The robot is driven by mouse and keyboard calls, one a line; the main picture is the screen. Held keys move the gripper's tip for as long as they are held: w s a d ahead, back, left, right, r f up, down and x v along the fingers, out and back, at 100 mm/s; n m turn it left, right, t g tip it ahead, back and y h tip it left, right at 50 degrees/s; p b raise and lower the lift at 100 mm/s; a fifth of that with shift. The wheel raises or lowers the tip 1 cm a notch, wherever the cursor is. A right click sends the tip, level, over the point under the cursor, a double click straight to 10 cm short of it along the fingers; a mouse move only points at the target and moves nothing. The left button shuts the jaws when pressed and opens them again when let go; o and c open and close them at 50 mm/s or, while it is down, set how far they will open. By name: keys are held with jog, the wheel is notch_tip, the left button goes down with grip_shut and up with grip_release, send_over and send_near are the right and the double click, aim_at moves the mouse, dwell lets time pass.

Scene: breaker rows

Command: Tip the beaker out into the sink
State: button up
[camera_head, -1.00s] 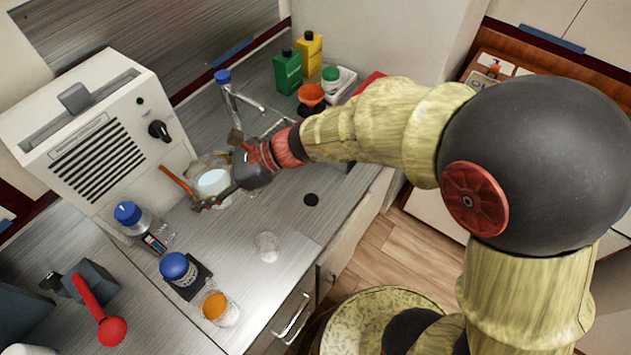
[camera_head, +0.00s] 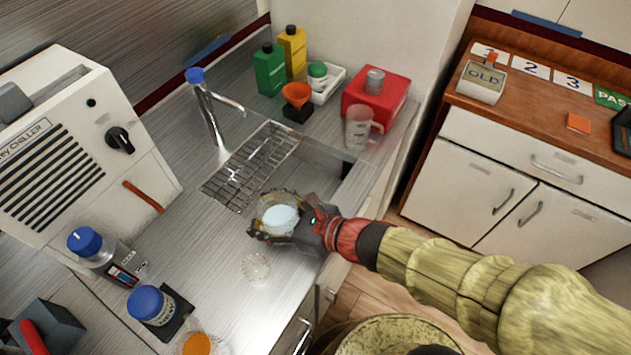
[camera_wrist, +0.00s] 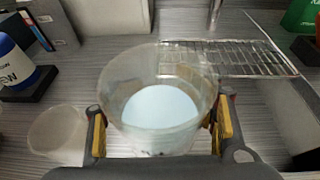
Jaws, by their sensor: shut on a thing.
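A clear glass beaker (camera_head: 277,216) with pale bluish-white contents is upright in my gripper (camera_head: 277,232). In the wrist view the beaker (camera_wrist: 160,100) sits between the two yellow-padded fingers of my gripper (camera_wrist: 162,135), which are shut on it. The sink (camera_head: 312,172) lies just behind the beaker in the head view, with a wire rack (camera_head: 250,165) across its left part. The rack also shows in the wrist view (camera_wrist: 235,58), beyond the beaker. The beaker is at the sink's front-left edge; its exact height above the counter is hard to tell.
A tap (camera_head: 212,110) stands behind the rack. An empty-looking clear glass (camera_head: 256,267) stands on the counter below my gripper. Blue-capped bottles (camera_head: 150,305) stand at left.

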jog(key=shift+w+d+f+m+t, duration=0.3)
jog(key=shift+w+d+f+t, duration=0.1)
jog(key=shift+d, duration=0.1)
jog(key=shift+r, duration=0.1)
